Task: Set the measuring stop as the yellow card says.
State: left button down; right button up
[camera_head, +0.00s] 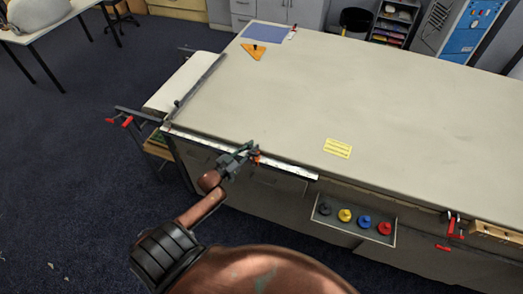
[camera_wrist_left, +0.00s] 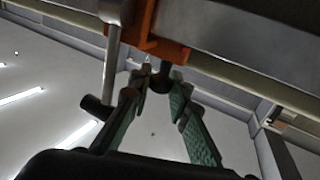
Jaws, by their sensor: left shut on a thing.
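The measuring stop is an orange piece (camera_head: 257,159) on the white measuring rail (camera_head: 285,167) along the table's front edge. In the left wrist view the orange stop (camera_wrist_left: 152,48) is overhead, with a dark round knob (camera_wrist_left: 160,84) below it. My left gripper (camera_head: 252,151) is at the stop. In the left wrist view its green-padded fingers (camera_wrist_left: 158,88) are shut on the dark knob. The yellow card (camera_head: 338,148) lies flat on the table to the right of the stop; its print is too small to read. My right gripper is out of view.
A tray (camera_head: 319,220) with black, yellow, blue and red knobs hangs at the table front. Red clamps (camera_head: 452,225) sit to its right. An orange triangle (camera_head: 253,51) and a blue sheet (camera_head: 265,32) lie at the far left. The table (camera_head: 400,110) is otherwise mostly clear.

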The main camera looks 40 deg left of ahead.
pick_arm(q)
jog(key=c, duration=2.1)
grip_release()
jog(key=s, duration=1.2)
jog(key=shift+a, duration=0.45)
jog(key=shift+f, duration=0.1)
